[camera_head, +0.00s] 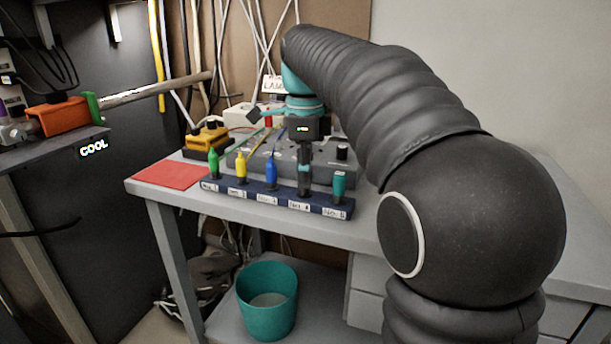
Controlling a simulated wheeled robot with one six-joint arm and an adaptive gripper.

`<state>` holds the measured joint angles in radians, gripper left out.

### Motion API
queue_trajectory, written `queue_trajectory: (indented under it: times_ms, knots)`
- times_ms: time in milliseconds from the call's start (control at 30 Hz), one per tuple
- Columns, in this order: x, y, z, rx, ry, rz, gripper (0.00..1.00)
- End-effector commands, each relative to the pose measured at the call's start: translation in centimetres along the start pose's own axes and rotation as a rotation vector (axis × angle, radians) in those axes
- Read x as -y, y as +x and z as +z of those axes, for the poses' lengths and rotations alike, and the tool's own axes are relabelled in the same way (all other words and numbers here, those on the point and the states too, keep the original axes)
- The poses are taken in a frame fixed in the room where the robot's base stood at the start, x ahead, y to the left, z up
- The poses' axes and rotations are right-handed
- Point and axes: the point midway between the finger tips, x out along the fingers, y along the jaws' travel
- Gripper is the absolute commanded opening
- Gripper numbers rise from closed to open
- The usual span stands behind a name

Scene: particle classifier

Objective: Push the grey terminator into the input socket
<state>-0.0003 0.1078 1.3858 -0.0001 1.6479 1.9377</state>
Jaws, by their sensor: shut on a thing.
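My gripper (304,160) points straight down over the dark blue rack (245,193) on the grey table. It is shut on a dark grey piece (304,186) at the rack's fourth place from the left, which looks like the grey terminator. The fingers hide most of it, and I cannot tell whether its lower end is in the rack or just above it. A grey device (252,163) with knobs stands right behind the rack, partly hidden by my gripper. I cannot make out the input socket.
In the rack stand green (213,162), yellow (240,165), blue (271,169) and teal (338,186) pieces. A red mat (172,174) lies left, with a yellow box (207,138) behind it. A teal bin (267,305) stands below. The table's right side is partly hidden by my arm.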

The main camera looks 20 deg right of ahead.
Motion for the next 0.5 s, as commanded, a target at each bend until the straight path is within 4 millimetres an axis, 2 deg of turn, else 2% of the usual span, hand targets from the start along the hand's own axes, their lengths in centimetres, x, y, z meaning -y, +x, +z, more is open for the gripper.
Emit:
queue_trajectory:
  times_ms: [167, 400, 500]
  knots:
    - [0.0, -0.8, 0.0, 0.000, 0.000, -0.001, 0.00]
    - [0.1, -4.4, 0.0, 0.001, 0.000, -0.003, 0.00]
    - [-1.4, -5.3, -1.5, 0.001, 0.003, -0.004, 0.00]
